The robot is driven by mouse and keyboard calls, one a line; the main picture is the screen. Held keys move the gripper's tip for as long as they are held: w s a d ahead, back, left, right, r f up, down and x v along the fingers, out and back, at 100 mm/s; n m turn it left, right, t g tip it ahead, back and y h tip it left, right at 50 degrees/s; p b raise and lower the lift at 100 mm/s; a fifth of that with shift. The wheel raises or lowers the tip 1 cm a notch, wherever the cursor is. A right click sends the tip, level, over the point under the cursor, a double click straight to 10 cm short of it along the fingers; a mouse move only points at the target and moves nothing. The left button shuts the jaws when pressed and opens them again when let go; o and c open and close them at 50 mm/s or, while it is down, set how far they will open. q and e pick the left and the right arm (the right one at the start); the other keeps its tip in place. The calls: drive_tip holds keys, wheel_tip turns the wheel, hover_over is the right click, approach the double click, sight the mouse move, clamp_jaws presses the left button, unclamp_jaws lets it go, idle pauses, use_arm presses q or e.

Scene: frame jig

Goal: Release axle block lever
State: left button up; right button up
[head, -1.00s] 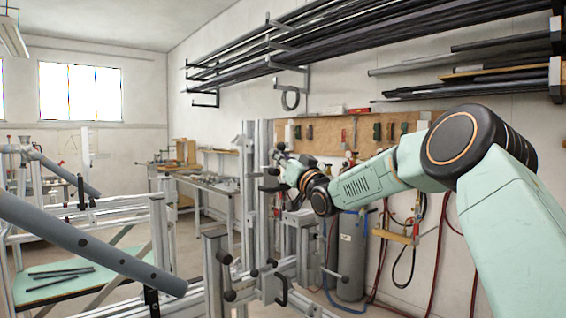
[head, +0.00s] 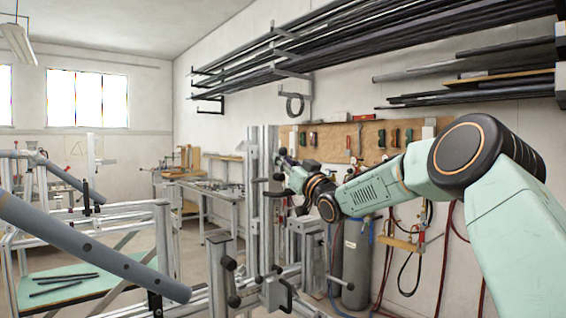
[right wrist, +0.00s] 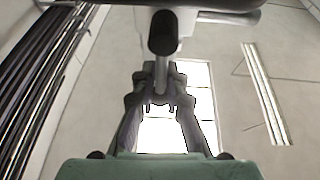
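The upright aluminium post (head: 262,200) of the frame jig stands left of my right arm, with several black-knobbed levers on it. One black knob (head: 278,177) is beside my right gripper (head: 284,158), which is small and partly lost against the post. In the right wrist view a lever with a black knob (right wrist: 162,34) and a thin light rod (right wrist: 161,75) stands in front of my right gripper (right wrist: 161,72). Its two fingers look apart, one on each side of the rod's line. I cannot tell whether they touch it. My left gripper is out of view.
A grey tube (head: 90,248) crosses the lower left on the jig. Lower clamps with black handles (head: 272,288) sit near the post's foot. A grey cylinder (head: 356,262) and hoses stand by the wall. Stock racks (head: 390,45) hang above.

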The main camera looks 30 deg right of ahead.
drive_tip(key=o, duration=0.4)
drive_tip(key=shift+a+r, duration=0.15)
drive_tip(key=shift+c, duration=0.2)
drive_tip(key=shift+s, duration=0.1)
drive_tip(key=shift+s+d+f, duration=0.2)
drive_tip(key=shift+s+f, duration=0.1)
drive_tip(key=shift+f, duration=0.1)
drive_tip(key=v, duration=1.1)
drive_tip(key=shift+a+r, duration=0.2)
drive_tip(key=shift+s, duration=0.1)
drive_tip(key=shift+s, duration=0.15)
